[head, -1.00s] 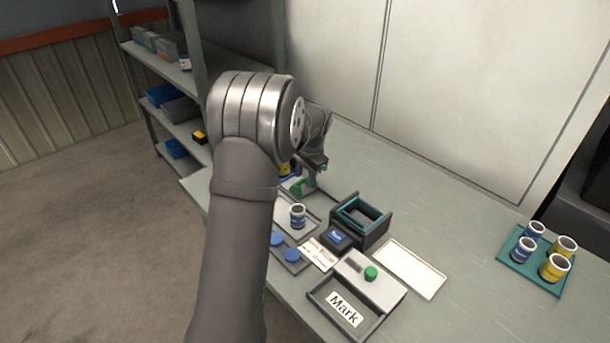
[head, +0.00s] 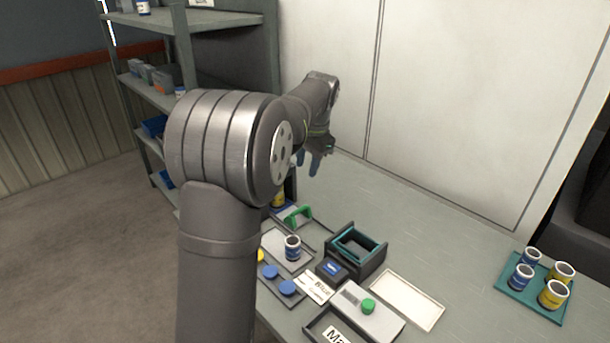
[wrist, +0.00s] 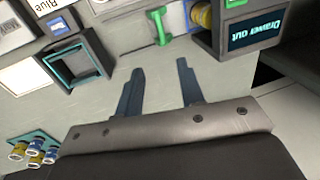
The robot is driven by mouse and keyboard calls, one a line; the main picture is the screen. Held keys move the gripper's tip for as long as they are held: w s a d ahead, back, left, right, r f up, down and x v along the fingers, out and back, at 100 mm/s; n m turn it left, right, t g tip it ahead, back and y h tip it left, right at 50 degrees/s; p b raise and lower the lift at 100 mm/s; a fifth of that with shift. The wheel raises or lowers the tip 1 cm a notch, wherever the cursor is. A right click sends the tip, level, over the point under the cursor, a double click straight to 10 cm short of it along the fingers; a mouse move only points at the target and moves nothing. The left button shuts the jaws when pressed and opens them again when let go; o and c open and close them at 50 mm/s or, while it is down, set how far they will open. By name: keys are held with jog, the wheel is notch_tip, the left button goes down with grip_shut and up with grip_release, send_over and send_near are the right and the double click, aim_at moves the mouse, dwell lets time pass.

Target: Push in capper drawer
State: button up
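The capper drawer is a pale slab with a green handle (wrist: 160,28); the handle also shows in the head view (head: 297,215). A yellow jar (wrist: 202,14) stands beside the handle, between it and a dark machine (wrist: 225,40) whose lit display (wrist: 257,34) reads "Drawer out". In the head view my arm hides the machine, and the yellow jar (head: 278,200) is partly covered. My gripper (wrist: 160,66) is open and empty, its fingers apart above the bench. In the head view my gripper (head: 308,168) hangs above and behind the handle, clear of it.
A blue-labelled jar (head: 292,248) stands on a grey tray. A dark teal-lined box (head: 335,235), a white panel (head: 405,298) and a green-knobbed unit (head: 385,325) are nearer. A teal tray (head: 515,293) holds several jars at right. The back-right bench is clear.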

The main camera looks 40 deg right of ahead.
jog(key=shift+r, duration=0.25)
